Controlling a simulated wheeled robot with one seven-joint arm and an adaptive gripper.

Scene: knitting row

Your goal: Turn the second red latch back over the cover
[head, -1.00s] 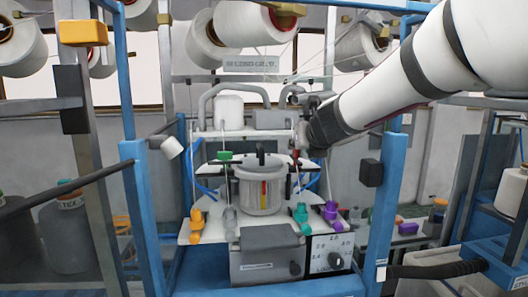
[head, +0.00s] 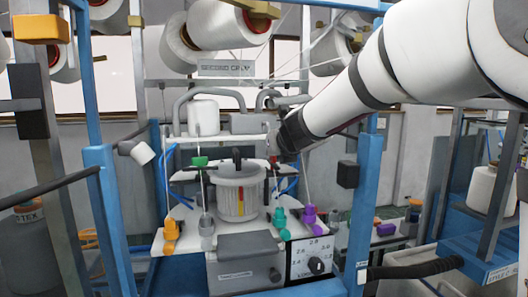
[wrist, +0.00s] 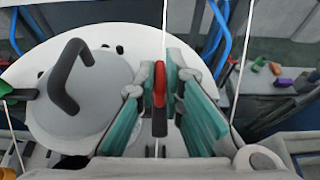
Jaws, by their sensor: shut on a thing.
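A red latch (wrist: 159,86) stands between the teal finger pads of my gripper (wrist: 163,80) in the wrist view. My gripper is shut on it, just right of the round grey cover (wrist: 84,100). The cover has a black curved handle (wrist: 64,78) on top. In the head view the cover sits on a cylinder (head: 238,198) with a red and yellow stripe, and my wrist reaches down on its right. The fingers and latch are too small and overlapped to make out clearly there. No other red latch can be told apart.
Green (head: 200,162), orange (head: 171,232), teal (head: 279,218) and purple (head: 310,215) parts surround the cylinder. Blue posts (head: 108,215) flank the machine. Thin white yarns (wrist: 236,72) run close to the gripper. A dial panel (head: 312,257) is in front.

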